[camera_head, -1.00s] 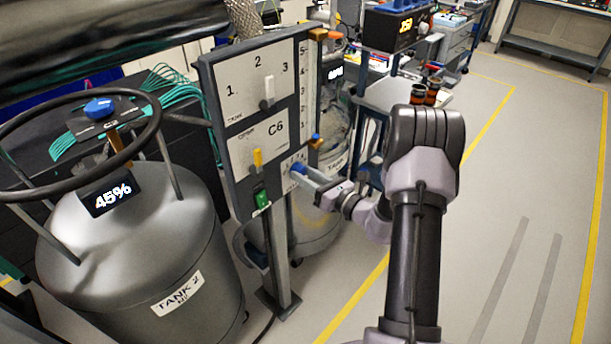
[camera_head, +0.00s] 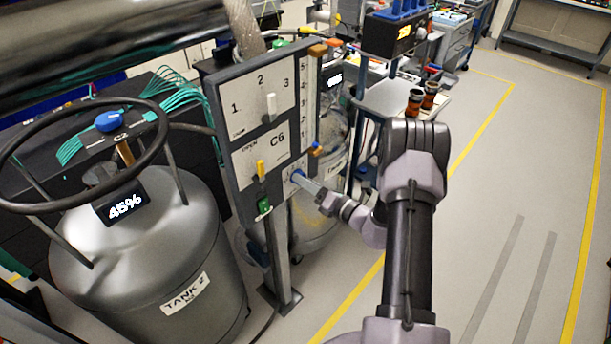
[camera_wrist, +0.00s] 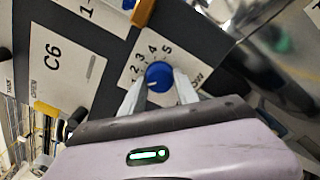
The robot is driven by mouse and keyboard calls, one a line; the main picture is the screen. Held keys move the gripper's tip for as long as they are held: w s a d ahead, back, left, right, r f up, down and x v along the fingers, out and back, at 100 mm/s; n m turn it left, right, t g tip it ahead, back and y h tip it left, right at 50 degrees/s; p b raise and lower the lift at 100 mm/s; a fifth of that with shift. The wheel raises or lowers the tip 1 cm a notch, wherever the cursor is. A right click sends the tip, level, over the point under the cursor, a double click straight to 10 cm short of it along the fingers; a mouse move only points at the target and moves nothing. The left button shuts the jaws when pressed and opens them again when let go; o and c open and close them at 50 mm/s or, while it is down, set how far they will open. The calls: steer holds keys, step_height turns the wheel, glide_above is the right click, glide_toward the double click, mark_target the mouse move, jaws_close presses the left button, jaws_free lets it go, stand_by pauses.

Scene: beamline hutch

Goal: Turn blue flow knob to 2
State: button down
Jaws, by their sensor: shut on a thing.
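The blue flow knob (camera_wrist: 159,73) sits on a white dial plate with the numbers 2, 3, 4 and 5 (camera_wrist: 168,48) beside it in the wrist view. A small pale mark shows at the knob's lower left edge there, below the 2; I cannot tell its exact setting. My gripper (camera_wrist: 158,88) has one finger on each side of the knob and is shut on it. In the head view the knob (camera_head: 297,176) is at the panel's lower right, partly hidden by my gripper (camera_head: 304,182).
The grey panel (camera_head: 226,150) also carries a white lever (camera_head: 271,106), a yellow lever (camera_head: 261,169) and a green switch (camera_head: 264,206). A silver tank (camera_head: 150,255) with a black ring stands left. Open floor (camera_head: 490,220) lies right.

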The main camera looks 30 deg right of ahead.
steer(key=m+p, duration=0.3)
steer(key=m, duration=0.2)
steer(key=shift+m, duration=0.3)
stand_by(0.5)
steer(key=c, duration=0.9)
jaws_free()
steer(key=p+v, duration=0.2)
steer(key=v, duration=1.5)
steer(key=shift+s+p, duration=0.2)
steer(key=shift+p, duration=0.1)
